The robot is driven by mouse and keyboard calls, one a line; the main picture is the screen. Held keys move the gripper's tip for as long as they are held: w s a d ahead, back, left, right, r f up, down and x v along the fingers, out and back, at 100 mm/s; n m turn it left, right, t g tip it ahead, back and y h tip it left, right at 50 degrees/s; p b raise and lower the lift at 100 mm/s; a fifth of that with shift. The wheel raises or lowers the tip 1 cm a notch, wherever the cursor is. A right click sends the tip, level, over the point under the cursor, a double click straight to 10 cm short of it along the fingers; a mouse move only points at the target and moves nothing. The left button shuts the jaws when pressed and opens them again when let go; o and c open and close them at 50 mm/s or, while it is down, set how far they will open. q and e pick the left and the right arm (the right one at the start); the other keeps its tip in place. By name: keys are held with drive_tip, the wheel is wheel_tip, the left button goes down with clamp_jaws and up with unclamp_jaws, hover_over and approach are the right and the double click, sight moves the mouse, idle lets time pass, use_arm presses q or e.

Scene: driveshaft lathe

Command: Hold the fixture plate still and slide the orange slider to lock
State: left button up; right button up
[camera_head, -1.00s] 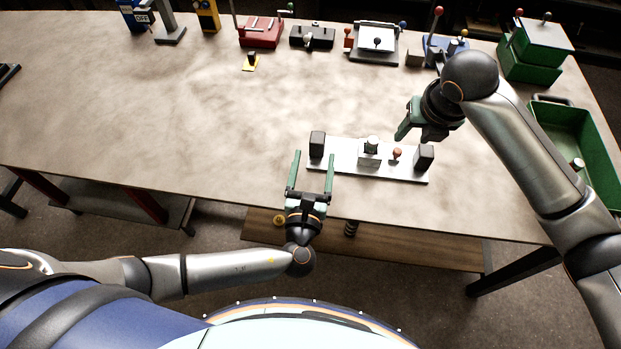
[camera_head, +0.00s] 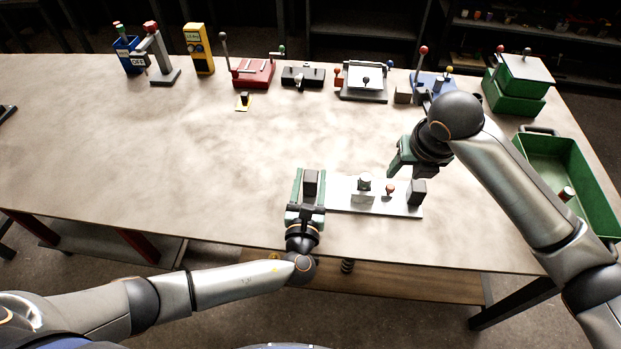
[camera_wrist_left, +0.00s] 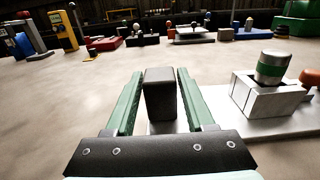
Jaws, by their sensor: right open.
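The fixture plate (camera_head: 346,203) is a pale metal plate near the table's front edge. It bears a black block at its left end (camera_head: 311,184), another at its right end (camera_head: 416,191), a metal block with a cylinder (camera_head: 364,188) and an orange-brown knob (camera_head: 389,189), likely the orange slider. My left gripper (camera_head: 310,172) has its green fingers on either side of the left black block. In the left wrist view the fingers stand open around this block (camera_wrist_left: 160,95), with gaps visible. My right gripper (camera_head: 397,165) is open above and behind the plate's right part.
A green tray (camera_head: 520,150) with a small cylinder in it lies at the right edge. A row of devices stands along the back, including a red one (camera_head: 253,73) and a yellow meter (camera_head: 199,49).

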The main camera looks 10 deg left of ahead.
use_arm(q)
clamp_jaws()
drive_tip(key=shift+s+f, duration=0.1)
drive_tip(key=shift+f, duration=0.1)
idle(1.8)
